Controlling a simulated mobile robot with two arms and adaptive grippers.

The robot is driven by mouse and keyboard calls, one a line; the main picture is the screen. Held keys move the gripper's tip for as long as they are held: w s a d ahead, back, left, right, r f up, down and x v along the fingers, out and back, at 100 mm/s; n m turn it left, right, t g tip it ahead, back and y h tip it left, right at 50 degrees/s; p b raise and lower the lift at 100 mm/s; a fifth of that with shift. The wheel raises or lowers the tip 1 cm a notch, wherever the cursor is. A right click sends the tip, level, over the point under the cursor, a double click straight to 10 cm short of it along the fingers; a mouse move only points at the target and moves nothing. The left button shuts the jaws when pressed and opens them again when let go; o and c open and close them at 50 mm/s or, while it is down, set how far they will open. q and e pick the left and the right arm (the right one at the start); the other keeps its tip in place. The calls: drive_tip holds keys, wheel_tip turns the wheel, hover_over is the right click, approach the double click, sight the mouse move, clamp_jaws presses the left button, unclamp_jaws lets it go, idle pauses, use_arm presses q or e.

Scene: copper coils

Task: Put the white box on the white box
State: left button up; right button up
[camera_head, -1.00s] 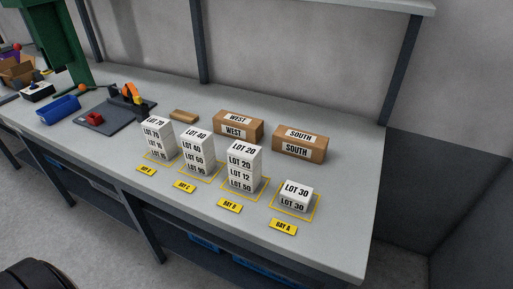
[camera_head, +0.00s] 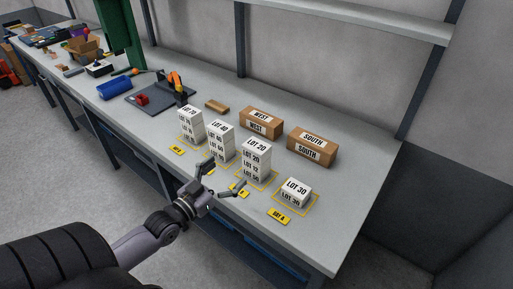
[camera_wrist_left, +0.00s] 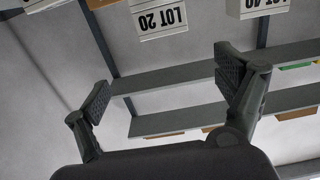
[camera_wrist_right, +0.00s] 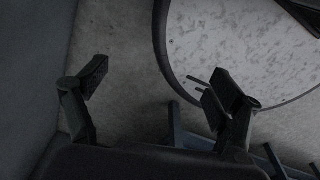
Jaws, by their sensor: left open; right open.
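White boxes stand on the bench in three tall stacks: a LOT 70 stack (camera_head: 190,127), a LOT 40 stack (camera_head: 220,143) and a LOT 20 stack (camera_head: 256,161). A low LOT 30 white box (camera_head: 295,192) sits alone inside the yellow outline at BAY A. My left gripper (camera_head: 224,176) is open and empty near the bench's front edge, in front of the LOT 40 and LOT 20 stacks. The left wrist view shows the LOT 20 box (camera_wrist_left: 160,20) and LOT 40 box (camera_wrist_left: 262,8) upside down. My right gripper (camera_wrist_right: 160,82) is open and empty, away from the boxes.
Brown WEST (camera_head: 261,123) and SOUTH (camera_head: 312,146) cartons stand behind the stacks. Yellow bay labels, including BAY A (camera_head: 279,216), lie along the front edge. A blue bin (camera_head: 115,89) and a dark mat (camera_head: 155,98) lie farther left. The bench's right end is clear.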

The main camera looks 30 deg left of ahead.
use_arm(q)
drive_tip(key=p, duration=0.2)
approach(257, 145)
drive_tip(key=w, duration=0.9)
drive_tip(key=shift+d, duration=0.25)
drive_tip(key=shift+w+f+p, duration=0.15)
drive_tip(key=shift+w+p, duration=0.15)
drive_tip(key=shift+w, duration=0.25)
use_arm(e)
drive_tip(key=r, duration=0.2)
drive_tip(key=shift+d+r, duration=0.35)
drive_tip(key=shift+r, duration=0.05)
use_arm(q)
drive_tip(key=shift+s, duration=0.1)
drive_tip(key=c, duration=1.4)
use_arm(e)
drive_tip(key=shift+d, duration=0.25)
